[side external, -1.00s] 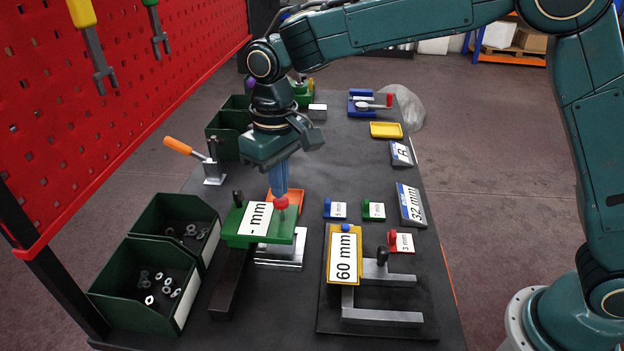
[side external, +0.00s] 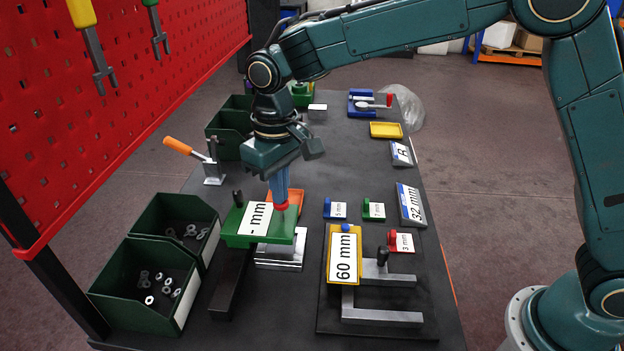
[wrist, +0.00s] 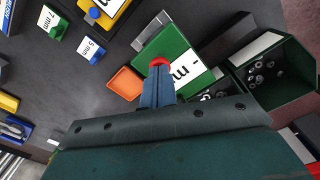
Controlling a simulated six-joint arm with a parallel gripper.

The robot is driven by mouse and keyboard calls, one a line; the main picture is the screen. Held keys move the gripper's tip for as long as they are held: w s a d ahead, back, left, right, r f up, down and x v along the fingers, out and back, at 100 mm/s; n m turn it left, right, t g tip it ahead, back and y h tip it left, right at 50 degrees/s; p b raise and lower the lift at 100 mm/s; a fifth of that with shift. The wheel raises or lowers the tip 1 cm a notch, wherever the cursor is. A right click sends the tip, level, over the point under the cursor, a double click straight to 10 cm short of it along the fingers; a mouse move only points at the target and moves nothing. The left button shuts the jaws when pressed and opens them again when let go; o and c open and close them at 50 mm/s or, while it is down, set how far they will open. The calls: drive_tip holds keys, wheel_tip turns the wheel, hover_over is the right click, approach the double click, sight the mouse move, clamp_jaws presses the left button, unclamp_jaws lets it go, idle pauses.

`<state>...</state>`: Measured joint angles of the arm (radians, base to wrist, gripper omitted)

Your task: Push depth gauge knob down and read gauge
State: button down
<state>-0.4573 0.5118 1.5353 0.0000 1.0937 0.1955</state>
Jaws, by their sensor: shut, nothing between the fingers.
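The depth gauge is a green block (side external: 281,228) with a white display (side external: 257,218) reading "- mm". It rests over a metal block (side external: 281,252). Its red knob (side external: 281,206) is on the top, directly under my gripper (side external: 280,201). My gripper is shut, points down, and its blue fingertips appear to touch the knob. In the wrist view the fingertips (wrist: 159,72) overlap the red knob (wrist: 159,61), with the green gauge (wrist: 176,53) around it. The knob's lower part is hidden.
A yellow gauge (side external: 344,256) reading "60 mm" stands at right beside a black-handled metal part (side external: 382,266). Green bins (side external: 148,318) with washers are at left. An orange tray (side external: 294,194) lies behind the gauge. An orange-handled clamp (side external: 212,168) stands at the back left.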

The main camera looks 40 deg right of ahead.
drive_tip(key=shift+f, duration=0.75)
drive_tip(key=shift+r, duration=0.15)
idle(0.8)
drive_tip(key=shift+r, duration=3.4)
drive_tip(key=shift+r, duration=0.1)
drive_tip(key=shift+s+d+r, duration=0.15)
drive_tip(key=shift+d, duration=0.1)
drive_tip(key=s+d+r+m+t, duration=0.1)
drive_tip(key=s+d+r, duration=0.35)
drive_tip(key=d, duration=0.25)
drive_tip(key=s+d+r+t, duration=0.2)
drive_tip(key=s+d+r, duration=0.1)
drive_tip(key=s+d, duration=0.3)
drive_tip(key=s+d+f+m+t, duration=0.1)
drive_tip(key=s+d, duration=0.3)
drive_tip(key=s, duration=0.4)
drive_tip(key=s+d+f+m+t, duration=0.1)
drive_tip(key=s+d+f, duration=0.2)
drive_tip(key=s, duration=0.5)
drive_tip(key=shift+d+t, duration=0.3)
drive_tip(key=shift+d, duration=0.4)
